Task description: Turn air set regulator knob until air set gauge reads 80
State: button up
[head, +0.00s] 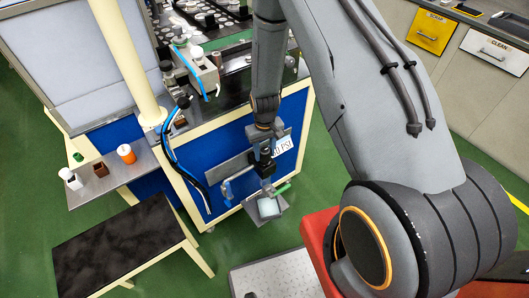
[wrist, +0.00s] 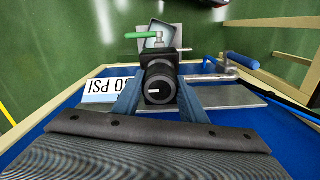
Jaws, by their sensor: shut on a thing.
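The black regulator knob (wrist: 160,84) is in the middle of the wrist view, with a small white mark on its face. My gripper (wrist: 158,92) has one blue-grey finger on each side of the knob and is shut on it. In the head view my gripper (head: 264,148) reaches down to the air set on the front of the blue-panelled bench. The black regulator body (head: 266,170) shows just below it.
A green-handled valve (wrist: 146,35) and a blue-handled valve (wrist: 243,61) flank the regulator. A PSI sign (wrist: 100,88) is partly hidden. A grey tray-like piece (head: 267,208) sits below. A black-topped stool (head: 115,250) stands at left; green floor lies between.

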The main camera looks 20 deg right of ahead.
aim_at(264, 150)
jog(key=o, duration=1.1)
jog(key=shift+c, duration=0.2)
jog(key=shift+r+b, duration=1)
jog(key=shift+r, duration=2.95)
jog(key=s+r, duration=0.8)
jog(key=r, duration=0.3)
jog(key=s+r+m+t, duration=0.1)
jog(key=s+r, duration=0.8)
jog(key=r, duration=0.3)
